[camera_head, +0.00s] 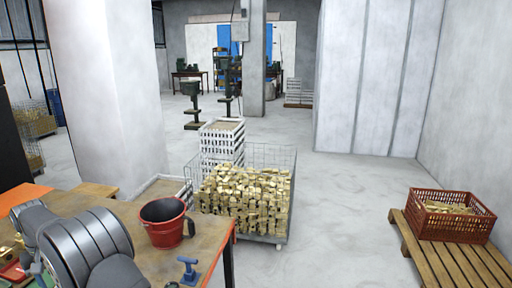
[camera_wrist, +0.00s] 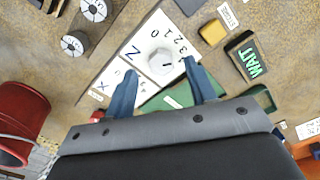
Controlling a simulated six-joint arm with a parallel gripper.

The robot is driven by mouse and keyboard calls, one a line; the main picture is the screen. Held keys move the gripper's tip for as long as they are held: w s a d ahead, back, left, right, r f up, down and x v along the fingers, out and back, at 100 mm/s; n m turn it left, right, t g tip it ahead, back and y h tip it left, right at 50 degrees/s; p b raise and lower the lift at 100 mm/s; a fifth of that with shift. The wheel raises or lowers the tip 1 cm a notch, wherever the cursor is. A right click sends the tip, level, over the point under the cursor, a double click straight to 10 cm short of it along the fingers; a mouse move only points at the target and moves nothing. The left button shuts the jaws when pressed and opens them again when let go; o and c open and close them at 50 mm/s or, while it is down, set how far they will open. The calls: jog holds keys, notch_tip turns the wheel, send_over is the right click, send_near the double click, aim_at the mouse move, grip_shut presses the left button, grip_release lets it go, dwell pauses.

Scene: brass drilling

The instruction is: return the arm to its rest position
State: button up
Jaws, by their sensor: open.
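My gripper (camera_wrist: 162,82) shows in the wrist view with its two blue-grey fingers apart and nothing held between them. Past the fingertips lies a white panel (camera_wrist: 130,62) with the letter Z and digits, and a pale round knob (camera_wrist: 160,62) on it. The knob appears between the fingers; I cannot tell how far it is from them. In the head view my grey arm links fill the lower left over the workbench (camera_head: 150,205), and they hide part of the bench. The fingers are not clearly visible there.
A red bucket (camera_head: 163,222) and a blue clamp-like tool (camera_head: 188,270) stand on the bench, right of my arm. A WAIT sign (camera_wrist: 250,58) lies on the right in the wrist view. Beyond the bench are a wire cage of brass pieces (camera_head: 245,195) and a red crate (camera_head: 440,228).

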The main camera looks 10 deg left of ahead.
notch_tip(320, 180, up, 15)
notch_tip(320, 180, down, 18)
jog(key=shift+f, duration=0.25)
jog(key=shift+r+n, duration=0.2)
jog(key=shift+n, duration=0.6)
jog(key=n, duration=0.6)
jog(key=shift+w+n, duration=0.25)
jog(key=shift+n, duration=0.15)
jog(key=n, duration=0.4)
jog(key=shift+w+n, duration=0.1)
jog(key=shift+n, duration=0.2)
jog(key=n, duration=0.4)
jog(key=shift+w+a, duration=0.1)
